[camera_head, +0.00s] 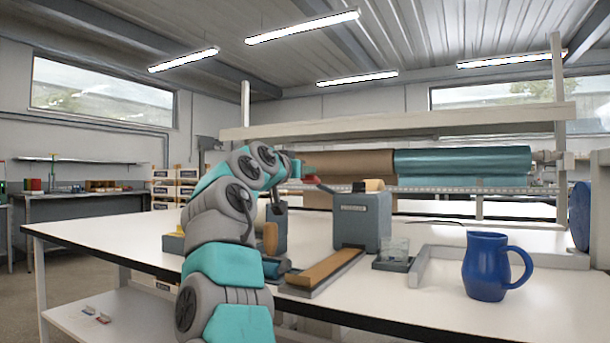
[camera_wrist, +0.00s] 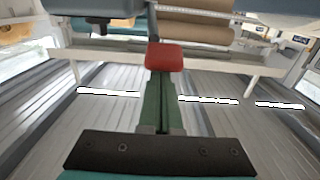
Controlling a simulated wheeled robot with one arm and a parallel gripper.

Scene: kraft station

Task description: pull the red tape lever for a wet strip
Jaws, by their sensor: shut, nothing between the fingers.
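The red lever (camera_head: 311,179) sticks out to the left from the top of the grey tape dispenser (camera_head: 362,222). Its red knob (camera_wrist: 163,57) fills the middle of the wrist view, at the tips of my gripper. My gripper (camera_wrist: 162,82) is shut and empty, its green fingers side by side, and the knob hides their ends. In the head view my gripper (camera_head: 297,170) is level with the knob, just to its left. I cannot tell whether they touch. A brown strip (camera_head: 327,266) lies along the dispenser's front ramp.
A blue mug (camera_head: 487,267) stands at the right on the white table (camera_head: 110,232). A clear glass (camera_head: 396,248) sits on a dark base beside the dispenser. Brown (camera_head: 345,164) and teal (camera_head: 462,162) rolls hang behind. The table's left part is clear.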

